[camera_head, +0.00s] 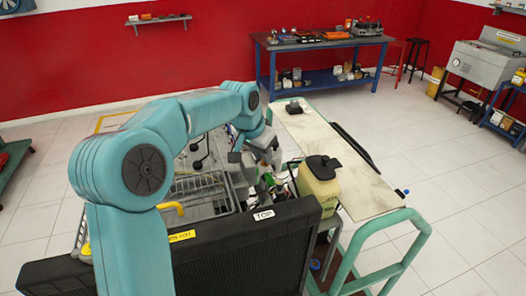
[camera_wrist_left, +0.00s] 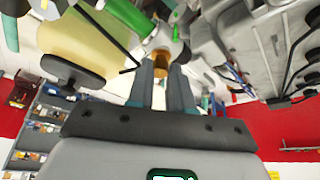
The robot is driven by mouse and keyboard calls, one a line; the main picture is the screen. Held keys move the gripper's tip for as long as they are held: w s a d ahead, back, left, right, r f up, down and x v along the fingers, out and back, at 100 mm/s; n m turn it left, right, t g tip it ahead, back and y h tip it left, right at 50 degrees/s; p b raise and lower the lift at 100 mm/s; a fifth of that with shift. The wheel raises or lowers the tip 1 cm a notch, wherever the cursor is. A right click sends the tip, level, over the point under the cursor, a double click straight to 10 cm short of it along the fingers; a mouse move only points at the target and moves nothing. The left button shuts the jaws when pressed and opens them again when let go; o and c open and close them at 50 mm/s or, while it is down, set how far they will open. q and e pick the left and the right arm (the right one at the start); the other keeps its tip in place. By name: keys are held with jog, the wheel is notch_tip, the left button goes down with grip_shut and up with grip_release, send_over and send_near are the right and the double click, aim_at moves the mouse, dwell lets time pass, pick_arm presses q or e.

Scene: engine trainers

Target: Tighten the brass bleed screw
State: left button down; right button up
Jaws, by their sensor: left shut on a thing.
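The brass bleed screw (camera_wrist_left: 161,62) shows as a small gold-brown piece at the top middle of the left wrist view, between the tips of my left gripper (camera_wrist_left: 163,76). The two grey fingers are shut on it from either side. In the head view my teal left arm reaches over the engine, and its gripper (camera_head: 266,158) is down among the engine parts. There the screw is too small or hidden to make out. My right gripper is in neither view.
A cream tank (camera_head: 319,184) with a black cap stands close right of the gripper. A black radiator (camera_head: 225,245) marked TOP is in front. A wire basket (camera_head: 205,190) lies left. A light board (camera_head: 340,160) to the right is mostly clear.

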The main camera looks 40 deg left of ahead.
pick_arm(q)
jog(key=m, duration=0.1)
jog(key=m+h, duration=0.1)
jog(key=m, duration=0.1)
jog(key=m+p, duration=0.1)
jog(key=shift+w+a+m+h, duration=0.1)
jog(key=shift+a+m+h, duration=0.2)
jog(key=shift+h, duration=0.1)
jog(key=m+h, duration=0.1)
jog(key=m, duration=0.2)
jog(key=shift+w+a+f+m+g+p, duration=0.1)
jog(key=shift+m+g+p, duration=0.3)
jog(key=m+h, duration=0.1)
jog(key=m, duration=0.1)
jog(key=m+g, duration=0.1)
jog(key=m, duration=0.2)
jog(key=shift+w+a+f+g+h, duration=0.1)
jog(key=shift+w+f+g+h, duration=0.1)
jog(key=shift+g+h, duration=0.15)
jog(key=m+g, duration=0.1)
jog(key=m, duration=0.4)
jog(key=shift+w+g+h, duration=0.2)
jog(key=shift+g+h, duration=0.15)
jog(key=shift+m, duration=0.3)
jog(key=c, duration=1)
grip_release()
jog(key=shift+r, duration=0.1)
jog(key=shift+a+r, duration=0.1)
